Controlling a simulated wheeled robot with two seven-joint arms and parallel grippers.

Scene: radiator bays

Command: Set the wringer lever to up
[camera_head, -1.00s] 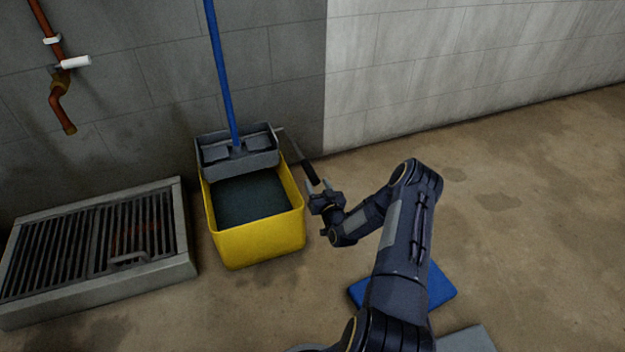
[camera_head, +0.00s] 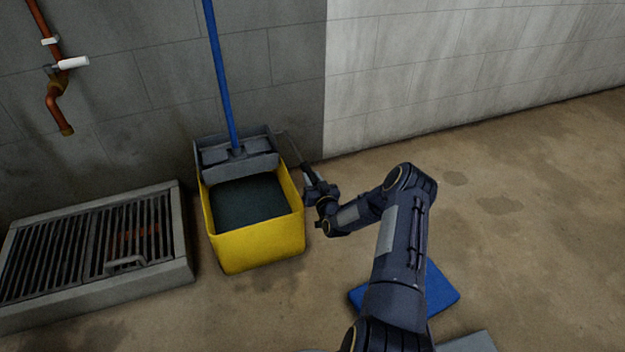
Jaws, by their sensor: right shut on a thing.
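The wringer lever (camera_head: 292,148) is a thin grey bar with a dark grip. It slopes down to the right from the right side of the grey wringer (camera_head: 251,165). The wringer sits on the back of a yellow mop bucket (camera_head: 258,247) holding dark water. My right gripper (camera_head: 313,183) is shut on the lever's grip, to the right of the bucket; the fingers hide most of the grip. My left gripper is not in view.
A blue mop handle (camera_head: 219,75) stands up out of the wringer. A grated floor drain (camera_head: 187,235) lies left of the bucket. A pipe with a tap (camera_head: 75,62) is on the wall. A blue slab (camera_head: 441,290) lies under my right arm. Floor at right is clear.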

